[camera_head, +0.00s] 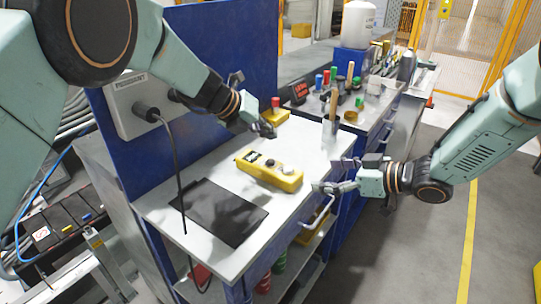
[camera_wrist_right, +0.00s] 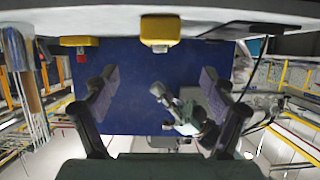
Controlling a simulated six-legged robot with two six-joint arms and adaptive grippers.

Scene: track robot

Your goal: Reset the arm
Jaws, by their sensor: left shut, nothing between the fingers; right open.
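My left gripper (camera_head: 268,128) is above the back part of the white workbench top (camera_head: 240,205), in front of the blue panel. It is shut and holds nothing; it also shows in the right wrist view (camera_wrist_right: 158,92). My right gripper (camera_head: 325,174) is at the right edge of the bench, its fingers pointing left. It is open and empty; its spread fingers also show in the right wrist view (camera_wrist_right: 160,82). A yellow control box (camera_head: 268,171) with dark knobs lies on the bench between the two grippers, apart from both.
A black mat (camera_head: 219,210) lies on the bench's front part. A small yellow box with a red button (camera_head: 275,114) is beside my left gripper. A black cable hangs from a grey wall socket box (camera_head: 140,108). Bottles and tools stand on the bench behind. Grey floor is open at right.

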